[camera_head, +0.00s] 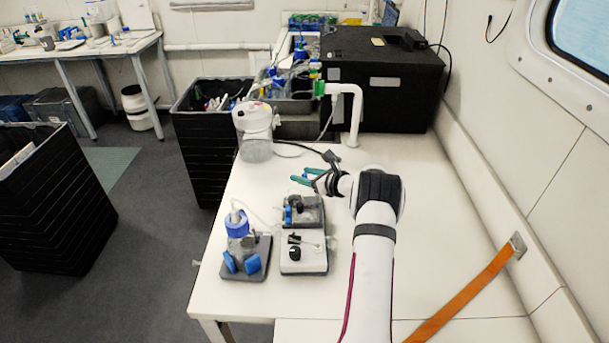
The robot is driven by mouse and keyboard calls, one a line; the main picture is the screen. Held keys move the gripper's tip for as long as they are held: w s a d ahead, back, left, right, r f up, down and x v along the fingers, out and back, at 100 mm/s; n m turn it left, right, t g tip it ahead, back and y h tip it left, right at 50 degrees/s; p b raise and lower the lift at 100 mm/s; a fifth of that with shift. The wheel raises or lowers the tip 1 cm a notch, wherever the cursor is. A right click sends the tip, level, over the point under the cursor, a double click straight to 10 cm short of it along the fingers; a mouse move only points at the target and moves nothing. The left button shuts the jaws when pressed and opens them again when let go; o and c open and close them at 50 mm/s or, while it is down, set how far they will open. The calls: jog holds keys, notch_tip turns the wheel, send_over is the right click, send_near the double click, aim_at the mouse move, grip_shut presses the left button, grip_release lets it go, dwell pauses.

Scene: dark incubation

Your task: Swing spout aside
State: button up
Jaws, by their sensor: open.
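The spout (356,112) is a white bent pipe that rises from the back of the white table, in front of a large black box. My gripper (300,176), with teal fingers, is open and empty above the table. It points left and is nearer the camera than the spout, apart from it. Whether the spout's end is over the basin is hard to tell at this size.
A white-lidded clear jar (255,133) stands left of the spout. A blue-capped bottle (238,224) and two small devices (303,252) (302,211) stand at the front left. The black box (385,75) fills the back. The table right of my arm is mostly clear.

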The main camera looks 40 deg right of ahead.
grip_shut()
dwell(1.4)
